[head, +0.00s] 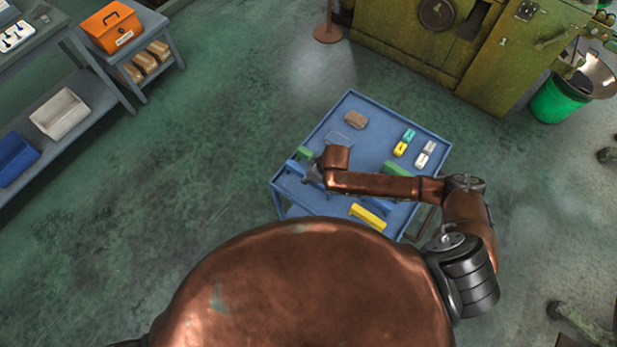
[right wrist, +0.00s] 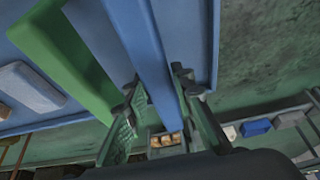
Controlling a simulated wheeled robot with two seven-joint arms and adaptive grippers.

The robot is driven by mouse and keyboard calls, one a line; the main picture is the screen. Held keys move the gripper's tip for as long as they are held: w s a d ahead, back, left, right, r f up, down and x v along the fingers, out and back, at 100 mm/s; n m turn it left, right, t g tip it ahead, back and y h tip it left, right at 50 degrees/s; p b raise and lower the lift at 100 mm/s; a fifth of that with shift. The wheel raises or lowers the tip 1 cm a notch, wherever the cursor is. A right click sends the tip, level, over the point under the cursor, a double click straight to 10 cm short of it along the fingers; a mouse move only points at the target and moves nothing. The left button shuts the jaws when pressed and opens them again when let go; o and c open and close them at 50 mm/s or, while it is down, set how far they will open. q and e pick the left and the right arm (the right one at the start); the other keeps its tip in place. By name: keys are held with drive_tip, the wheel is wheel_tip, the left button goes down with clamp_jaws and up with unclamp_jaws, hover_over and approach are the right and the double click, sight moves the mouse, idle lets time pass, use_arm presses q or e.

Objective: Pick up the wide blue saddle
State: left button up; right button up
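A long blue saddle (head: 294,167) lies near the left edge of the blue cart top (head: 345,108). My right gripper (head: 312,177) is low over it, and my copper arm hides part of it. In the right wrist view, the blue saddle (right wrist: 146,45) runs between the two spread fingers (right wrist: 160,95). A gap shows beside the left finger; contact on the right side is unclear. Another blue piece (head: 376,206) lies partly hidden under my arm. I cannot tell which blue piece is wider. My left gripper is not in view.
A green piece (right wrist: 62,58) lies close beside the blue saddle. A yellow piece (head: 368,217), a brown block (head: 356,119) and small coloured pieces (head: 404,141) are also on the cart. A green machine (head: 440,45) stands behind; shelves (head: 90,85) stand left.

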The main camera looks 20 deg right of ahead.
clamp_jaws()
drive_tip(key=shift+r, duration=0.15)
